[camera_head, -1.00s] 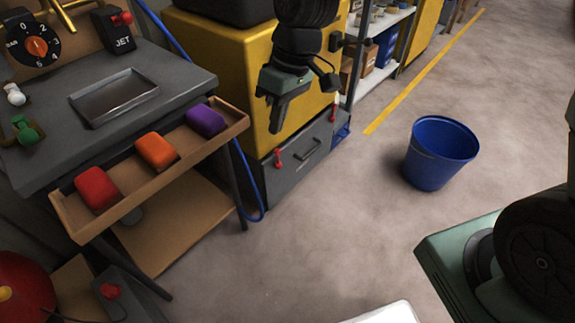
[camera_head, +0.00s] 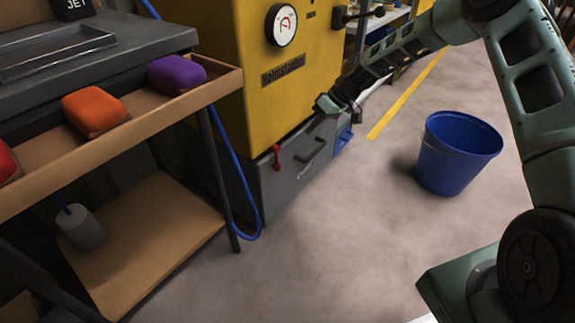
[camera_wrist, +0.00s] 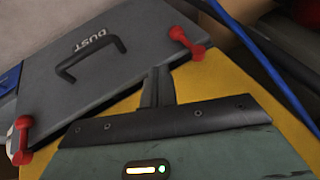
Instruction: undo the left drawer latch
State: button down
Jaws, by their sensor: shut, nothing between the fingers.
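The grey drawer (camera_head: 292,178) sits shut at the foot of the yellow cabinet. Its front, marked DUST, also shows in the wrist view (camera_wrist: 120,75). The left drawer latch (camera_head: 276,157) is red and stands upright at the drawer's upper left corner; in the turned wrist view it is at upper right (camera_wrist: 187,42). The right latch (camera_wrist: 20,140) is at the wrist view's left edge; my arm hides it in the head view. My gripper (camera_head: 316,122) is shut and empty, above the drawer's handle side. Its fingertips (camera_wrist: 160,70) appear apart from the left latch.
A dark handle (camera_head: 308,160) juts from the drawer front. A blue hose (camera_head: 232,165) hangs left of the drawer, beside the workbench with its wooden tray (camera_head: 140,122). A blue bucket (camera_head: 455,155) stands right on otherwise open floor. A gauge (camera_head: 282,25) is on the yellow cabinet.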

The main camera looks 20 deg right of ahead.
aim_at(276, 160)
jog(key=shift+w+d+f, duration=0.45)
jog(key=shift+d+f, duration=0.15)
jog(key=shift+f, duration=0.1)
jog(key=a+f+b, duration=0.6)
jog(key=a+f, duration=0.3)
jog(key=shift+s, duration=0.15)
jog(key=shift+a, duration=0.1)
